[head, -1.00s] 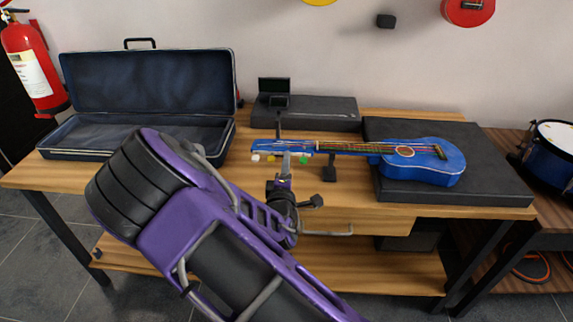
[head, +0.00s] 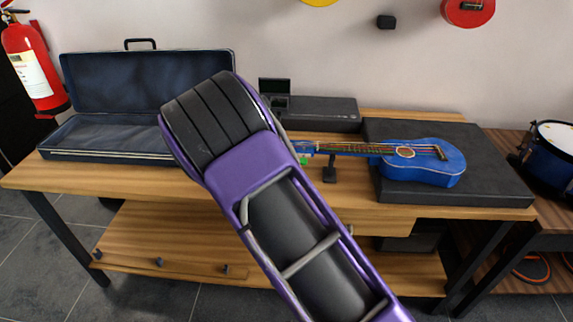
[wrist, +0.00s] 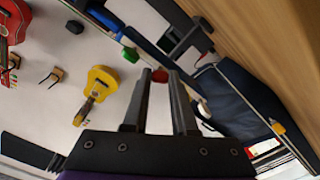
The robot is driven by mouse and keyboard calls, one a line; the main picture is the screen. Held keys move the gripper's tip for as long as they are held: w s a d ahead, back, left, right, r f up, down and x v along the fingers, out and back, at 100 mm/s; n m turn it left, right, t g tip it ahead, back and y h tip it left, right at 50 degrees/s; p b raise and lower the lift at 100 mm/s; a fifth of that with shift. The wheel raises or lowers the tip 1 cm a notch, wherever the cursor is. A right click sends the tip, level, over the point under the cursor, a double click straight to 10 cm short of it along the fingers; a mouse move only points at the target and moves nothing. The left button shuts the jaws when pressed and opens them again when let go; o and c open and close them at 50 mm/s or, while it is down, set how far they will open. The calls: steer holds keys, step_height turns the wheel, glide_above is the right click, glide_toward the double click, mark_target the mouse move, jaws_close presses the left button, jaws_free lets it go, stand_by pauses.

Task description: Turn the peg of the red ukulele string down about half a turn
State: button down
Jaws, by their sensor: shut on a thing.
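The blue ukulele (head: 428,166) lies face up in the head view, its body on a black mat and its neck (head: 345,148) pointing left over a small stand. My arm hides most of its headstock; a green peg (head: 303,160) shows at the arm's edge. In the wrist view, the red peg (wrist: 159,75) sits between the tips of my gripper (wrist: 159,80). The two fingers are shut on it. The green peg (wrist: 130,54) is apart from the fingers, to their upper left. My gripper is hidden behind my arm in the head view.
The open dark case (head: 135,85) stands at the left of the wooden table (head: 100,180). A black box (head: 325,112) with a small screen device (head: 274,86) on it stands behind the headstock. The black mat (head: 490,180) fills the right end. The front left strip of table is clear.

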steer(key=m, duration=0.6)
steer(key=shift+d+m, duration=0.1)
steer(key=shift+m, duration=0.2)
stand_by(0.5)
steer(key=c, duration=1)
jaws_free()
steer(key=shift+s, duration=0.1)
steer(key=shift+s+a+p, duration=0.15)
steer(key=shift+s+p, duration=0.25)
steer(key=shift+s, duration=3.9)
steer(key=shift+s+a+p, duration=0.15)
steer(key=shift+s+p, duration=0.2)
steer(key=shift+s, duration=3.95)
